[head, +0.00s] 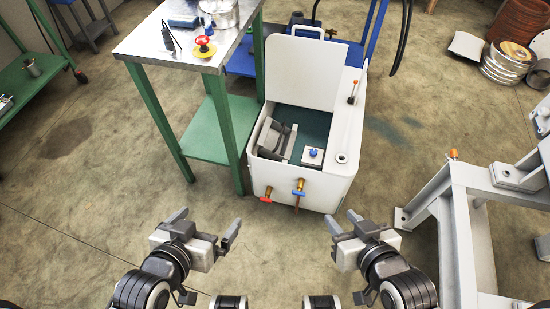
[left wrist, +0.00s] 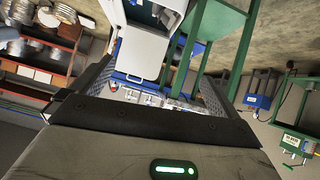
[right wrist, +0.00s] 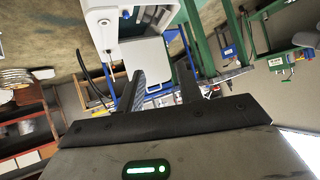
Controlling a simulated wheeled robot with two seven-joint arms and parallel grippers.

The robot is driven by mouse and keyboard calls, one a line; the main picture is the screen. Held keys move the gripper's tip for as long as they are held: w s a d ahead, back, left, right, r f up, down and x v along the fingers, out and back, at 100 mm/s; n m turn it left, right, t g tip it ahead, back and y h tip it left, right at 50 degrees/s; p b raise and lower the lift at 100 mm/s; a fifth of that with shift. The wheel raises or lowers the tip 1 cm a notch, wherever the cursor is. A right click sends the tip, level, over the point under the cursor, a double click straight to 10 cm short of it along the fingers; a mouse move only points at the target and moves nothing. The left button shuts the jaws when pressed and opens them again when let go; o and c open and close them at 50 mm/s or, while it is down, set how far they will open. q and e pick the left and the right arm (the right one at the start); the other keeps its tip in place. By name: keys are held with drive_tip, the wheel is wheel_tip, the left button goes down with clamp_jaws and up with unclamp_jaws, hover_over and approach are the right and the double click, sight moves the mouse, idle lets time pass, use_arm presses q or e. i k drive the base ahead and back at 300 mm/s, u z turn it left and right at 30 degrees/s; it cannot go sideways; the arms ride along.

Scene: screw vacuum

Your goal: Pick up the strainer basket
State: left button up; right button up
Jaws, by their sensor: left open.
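The likely strainer basket is a round metal vessel (head: 218,12) on the steel-topped table at the upper left, cut by the picture's top edge; I cannot tell for certain. A white tank (head: 318,185) with its lid (head: 306,72) raised stands ahead. Inside it are a grey part with a dark handle (head: 272,140) and a small block with a blue knob (head: 312,155). My left gripper (head: 205,226) is open and empty, in front of the table and tank. My right gripper (head: 342,221) is open and empty, in front of the tank. Neither touches anything.
The green-legged table (head: 150,48) holds a red emergency button (head: 204,46) and a handheld radio (head: 172,38). A grey metal frame (head: 458,190) stands at the right. Red and blue valves (head: 298,190) stick out from the tank. The floor ahead of my grippers is clear.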

sight(276, 141)
drive_tip(key=u, duration=1.05)
drive_tip(key=i, duration=0.85)
drive_tip(key=z, duration=0.5)
